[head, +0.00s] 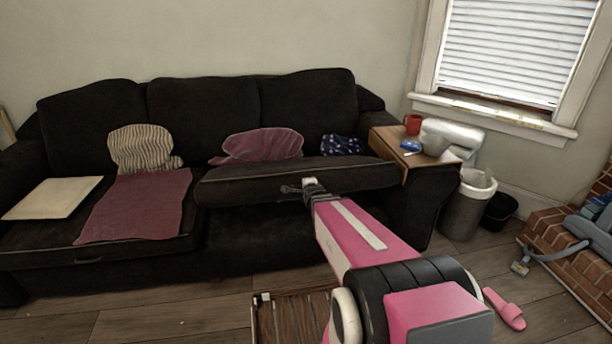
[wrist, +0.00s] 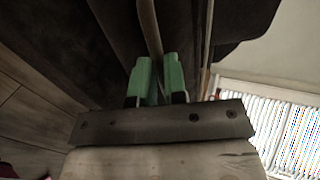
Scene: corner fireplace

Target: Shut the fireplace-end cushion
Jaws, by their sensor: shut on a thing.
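The fireplace-end cushion (head: 250,187) is the right seat cushion of the dark sofa (head: 205,118). Its front edge is raised above the level of the left seat cushion (head: 45,252), with a dark gap under it. My gripper (head: 303,187) is at the middle of that front edge. In the wrist view, the green fingertips (wrist: 160,78) are shut on a thin strip at the front of the cushion (wrist: 115,35). I cannot tell whether the strip is a handle or the edge trim.
A wooden tray (head: 386,134) with a red mug (head: 413,124) covers the right armrest. A bin (head: 466,208), pink slipper (head: 505,308) and brick hearth (head: 558,243) stand right.

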